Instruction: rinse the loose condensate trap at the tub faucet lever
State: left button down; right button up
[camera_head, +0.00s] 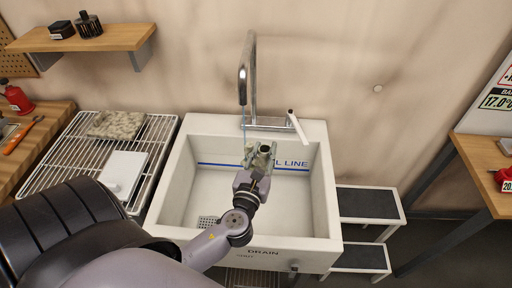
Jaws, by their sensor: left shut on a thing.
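My left gripper (248,179) reaches over the white tub (325,185) and is shut on the condensate trap (266,153), a small greenish-grey piece with a dark round opening on top. The trap is held inside the tub, near the back wall, under the faucet (252,65). A thin bluish stream falls from the spout toward the trap; whether it enters the opening is hard to tell. The white faucet lever (298,127) sits right of the spout and is tilted. My right gripper is not in view.
A step stool (368,203) stands at right. A shelf (85,40) hangs upper left. The tub floor's left side has a drain grate (207,222).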

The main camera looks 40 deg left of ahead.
pick_arm(q)
jog(key=shift+w+d, duration=0.1)
jog(key=shift+w, duration=0.15)
jog(key=shift+s, duration=0.1)
jog(key=shift+s+a, duration=0.25)
jog(key=shift+s, duration=0.25)
jog(key=shift+w, duration=0.15)
jog(key=shift+w+d, duration=0.25)
jog(key=shift+w, duration=0.2)
jog(key=s+d, duration=0.3)
jog(key=d, duration=0.4)
jog(key=shift+s+d, duration=0.15)
jog(key=shift+s, duration=0.1)
dwell(0.4)
dwell(1.1)
